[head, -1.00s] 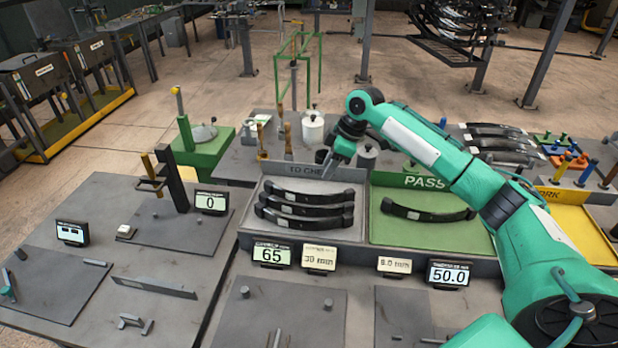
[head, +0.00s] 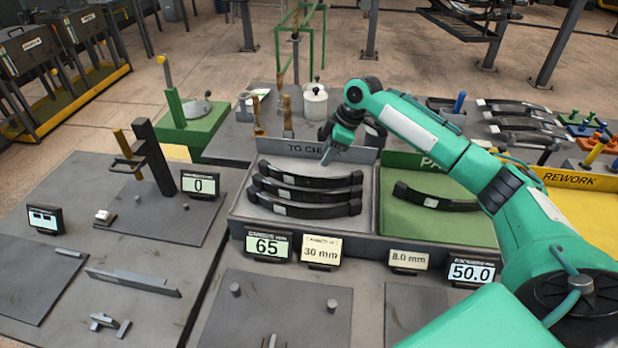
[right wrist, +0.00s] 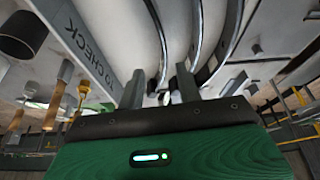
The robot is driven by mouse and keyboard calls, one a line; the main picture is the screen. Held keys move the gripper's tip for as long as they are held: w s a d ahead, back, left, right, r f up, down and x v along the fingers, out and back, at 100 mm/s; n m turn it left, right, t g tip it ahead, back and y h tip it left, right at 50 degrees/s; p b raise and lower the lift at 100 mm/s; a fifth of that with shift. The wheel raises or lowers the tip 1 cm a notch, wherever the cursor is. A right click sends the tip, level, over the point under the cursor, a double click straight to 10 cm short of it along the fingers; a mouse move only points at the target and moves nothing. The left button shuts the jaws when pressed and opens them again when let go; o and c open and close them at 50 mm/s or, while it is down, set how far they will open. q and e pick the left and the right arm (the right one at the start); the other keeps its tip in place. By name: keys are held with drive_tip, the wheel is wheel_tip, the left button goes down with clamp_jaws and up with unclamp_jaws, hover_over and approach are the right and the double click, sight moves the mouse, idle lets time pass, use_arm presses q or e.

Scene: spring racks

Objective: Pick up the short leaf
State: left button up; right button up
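Three dark curved leaves lie side by side in the TO CHECK tray (head: 368,228): a back leaf (head: 330,180), a middle leaf (head: 275,187) and a front leaf (head: 325,211), each with a pale label. They look close in length, so I cannot tell which is the short leaf. My right gripper (head: 332,140) hangs over the back wall of this tray, apart from the leaves. In the right wrist view my right gripper (right wrist: 160,88) has its fingers spread with nothing between them; curved dark leaf edges (right wrist: 160,40) show beyond the fingertips. My left gripper is out of view.
A PASS tray (head: 470,230) with one leaf (head: 432,203) adjoins on the right, partly behind my right arm. A yellow REWORK tray (head: 590,210) is farther right. Small displays (head: 268,244) stand along the front. Handled tools and a pot (head: 315,102) stand behind.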

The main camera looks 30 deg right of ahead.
sight(310, 178)
drive_tip(key=p+x, duration=0.1)
drive_tip(key=x, duration=0.4)
drive_tip(key=shift+a+f, duration=0.25)
drive_tip(key=shift+f, duration=0.1)
drive_tip(key=shift+w+a+f+p, duration=0.1)
drive_tip(key=shift+a+f+p, duration=0.1)
drive_tip(key=shift+p, duration=0.25)
drive_tip(key=p+x, duration=0.1)
drive_tip(key=x, duration=0.1)
drive_tip(key=p+x, duration=0.1)
drive_tip(key=x, duration=0.1)
drive_tip(key=shift+a+r, duration=0.1)
drive_tip(key=shift+a, duration=0.2)
drive_tip(key=shift+f, duration=0.35)
clamp_jaws()
drive_tip(key=shift+w+r, duration=0.15)
